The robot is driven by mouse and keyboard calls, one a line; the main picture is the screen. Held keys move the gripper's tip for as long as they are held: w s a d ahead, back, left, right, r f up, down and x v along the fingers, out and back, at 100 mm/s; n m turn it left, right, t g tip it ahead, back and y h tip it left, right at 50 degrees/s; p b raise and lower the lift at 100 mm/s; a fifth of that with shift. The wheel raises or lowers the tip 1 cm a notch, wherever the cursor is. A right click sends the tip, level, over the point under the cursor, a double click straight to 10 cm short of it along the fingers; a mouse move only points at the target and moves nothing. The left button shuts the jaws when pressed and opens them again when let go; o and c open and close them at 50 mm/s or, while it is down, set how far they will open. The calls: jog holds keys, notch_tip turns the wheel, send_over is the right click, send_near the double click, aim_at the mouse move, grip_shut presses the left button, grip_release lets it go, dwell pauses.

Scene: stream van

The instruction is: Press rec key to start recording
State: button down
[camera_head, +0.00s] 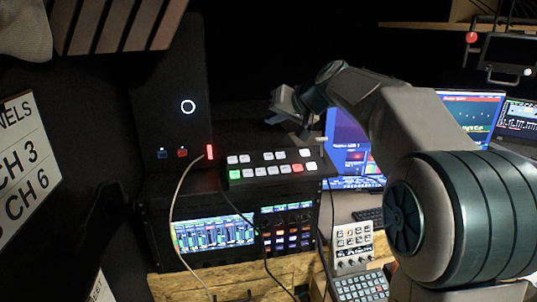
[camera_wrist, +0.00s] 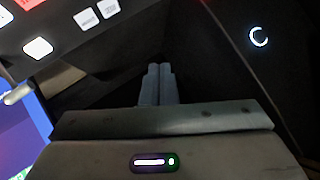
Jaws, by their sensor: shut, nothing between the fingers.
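My gripper (camera_head: 275,118) is shut and empty, above and behind the right part of a dark key panel (camera_head: 268,181) in the head view. In the wrist view its fingertips (camera_wrist: 160,70) are together, over a dark area, apart from any key. The panel has two rows of mostly white keys, a green-lit key (camera_head: 235,174) at the left and a red-lit key (camera_head: 297,168) at the right. The red key also shows at the wrist view's top left edge (camera_wrist: 28,3). No label is legible, so I cannot tell which key is rec.
A black tower (camera_head: 170,60) with a white ring light stands left of the panel. A thin cable runs from a red-glowing plug (camera_head: 210,152). Below the panel is a unit with a lit screen (camera_head: 215,235). A blue monitor (camera_head: 350,150) stands to the right, partly behind my arm.

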aim_at(269, 157)
jog(key=f+b, duration=0.1)
jog(key=f, duration=0.1)
jog(key=w+f+b, duration=0.1)
jog(key=f+b, duration=0.1)
jog(key=f, duration=0.1)
jog(key=f+b, duration=0.2)
jog(key=f, duration=0.1)
jog(key=shift+w+a, duration=0.15)
jog(key=shift+w, duration=0.25)
jog(key=shift+w+f+b, duration=0.15)
jog(key=shift+f+b, duration=0.15)
jog(key=shift+b, duration=0.1)
dwell(1.5)
jog(key=shift+w+f+b, duration=0.1)
jog(key=shift+f+b, duration=0.3)
jog(key=shift+b, duration=0.1)
jog(key=shift+w+f+b, duration=0.1)
jog(key=shift+f+b, duration=0.25)
jog(key=shift+f, duration=0.05)
dwell(0.5)
jog(key=shift+r, duration=0.1)
jog(key=shift+s+r+p, duration=0.2)
jog(key=shift+r+p, duration=0.2)
jog(key=shift+r, duration=0.3)
jog(key=shift+r, duration=0.1)
